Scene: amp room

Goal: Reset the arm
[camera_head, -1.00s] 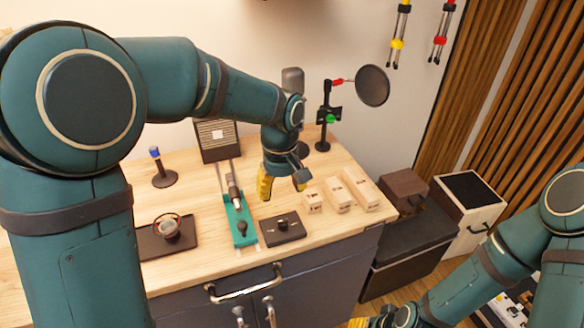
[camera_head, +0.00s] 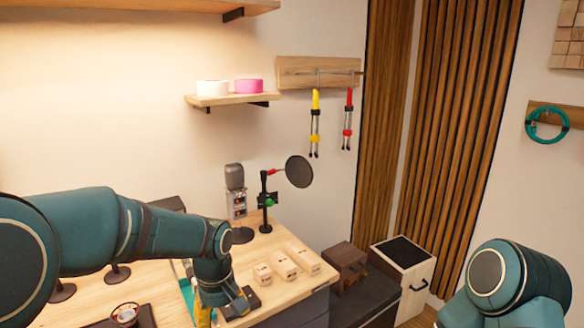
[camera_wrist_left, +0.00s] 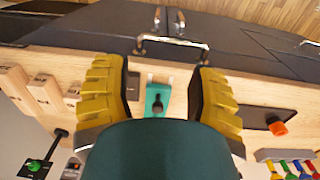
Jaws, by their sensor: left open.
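My left arm comes in from the left of the head view. Its gripper (camera_head: 224,308) hangs low over the wooden table, beside a black block (camera_head: 240,300), and is partly cut off by the frame's bottom edge. In the left wrist view the two yellow-padded fingers of my left gripper (camera_wrist_left: 160,78) stand wide apart with nothing between the pads. A green strip with a dark knob (camera_wrist_left: 157,100) shows beyond the gap. My right arm (camera_head: 512,285) shows at the lower right of the head view; its gripper is out of frame.
Wooden blocks (camera_head: 284,264), a microphone (camera_head: 236,180) and a stand with a round black disc (camera_head: 299,171) are near the left gripper. A dark box (camera_head: 345,262) and a white-sided box (camera_head: 405,262) stand right of the table. A wall shelf (camera_head: 225,100) is above.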

